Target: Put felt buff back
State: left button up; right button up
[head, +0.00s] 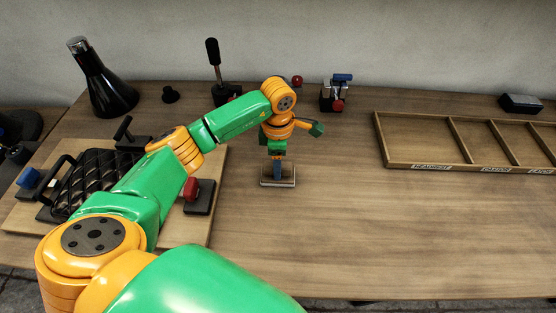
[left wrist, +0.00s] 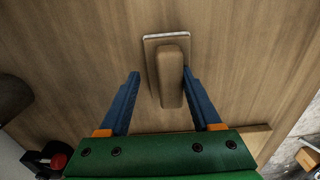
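The felt buff (head: 288,183) sits on the table near its middle, a flat base with a pale edge and a raised wooden handle. In the left wrist view its handle (left wrist: 171,85) lies between the two blue fingers. My left gripper (head: 277,168) points down directly over the buff. Its fingers (left wrist: 161,74) are apart, with gaps to the handle on both sides. A wooden tray (head: 430,166) with labelled compartments lies at the right; the compartments that show look empty. My right gripper is in neither view.
A wooden board (head: 215,170) at the left carries a black quilted pad (head: 97,180) and a red-knobbed clamp (head: 197,196). A black cone (head: 100,85), a lever (head: 213,60) and a small clamp device (head: 336,95) stand along the back. The table between buff and tray is clear.

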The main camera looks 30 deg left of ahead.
pick_arm(q)
jog(key=shift+r, duration=0.55)
notch_tip(320, 180, up, 6)
jog(key=shift+w+f+b, duration=0.1)
jog(key=shift+b, duration=0.8)
notch_tip(320, 180, up, 6)
jog(key=shift+f+p, duration=0.25)
jog(key=shift+p, duration=0.1)
jog(key=shift+f, duration=0.1)
